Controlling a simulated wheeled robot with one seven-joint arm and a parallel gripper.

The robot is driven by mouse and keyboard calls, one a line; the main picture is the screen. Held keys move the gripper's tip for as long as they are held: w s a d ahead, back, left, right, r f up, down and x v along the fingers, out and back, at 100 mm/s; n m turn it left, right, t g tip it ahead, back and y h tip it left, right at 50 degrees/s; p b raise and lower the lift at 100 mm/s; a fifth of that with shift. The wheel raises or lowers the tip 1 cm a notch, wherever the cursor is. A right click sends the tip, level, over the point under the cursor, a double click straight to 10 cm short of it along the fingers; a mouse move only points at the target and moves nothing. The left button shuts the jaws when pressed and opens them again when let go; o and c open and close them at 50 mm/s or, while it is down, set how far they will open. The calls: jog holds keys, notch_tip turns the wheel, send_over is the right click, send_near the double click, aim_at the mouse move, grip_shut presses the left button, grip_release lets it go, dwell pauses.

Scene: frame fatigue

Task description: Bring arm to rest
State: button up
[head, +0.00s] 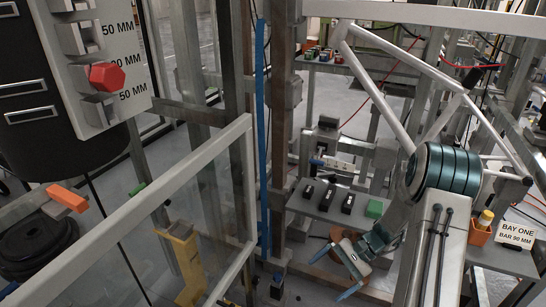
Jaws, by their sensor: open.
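My arm comes in from the lower right, with a pale link and a dark teal ribbed joint. My gripper (337,272) hangs at its far end, low in the middle right of the head view. Part of the arm's wrist is hidden behind the arm's nearer links.
Black blocks (328,197) and a green block (374,208) sit on the shelf. A pale tubular frame (385,105) stands behind my arm. An orange cup (480,234) and a "BAY ONE" sign (498,236) are at right. A framed clear panel (150,195) and a red hexagonal piece (107,76) are at left.

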jog(key=s+r+n+t+h+p, duration=0.2)
jog(key=s+r+p, duration=0.3)
jog(key=r, duration=0.9)
jog(key=s+r+n+t+h+p, duration=0.2)
jog(key=s+r+n+h+p, duration=0.2)
jog(key=r, duration=1.1)
jog(key=s+r+n+t+h+p, duration=0.2)
jog(key=s+r+p, duration=0.4)
jog(key=r+p, duration=0.4)
notch_tip(320, 180, up, 4)
jog(key=shift+s+a+r+n+h, duration=0.25)
jog(key=shift+a+n+h, duration=0.3)
jog(key=shift+h, duration=0.35)
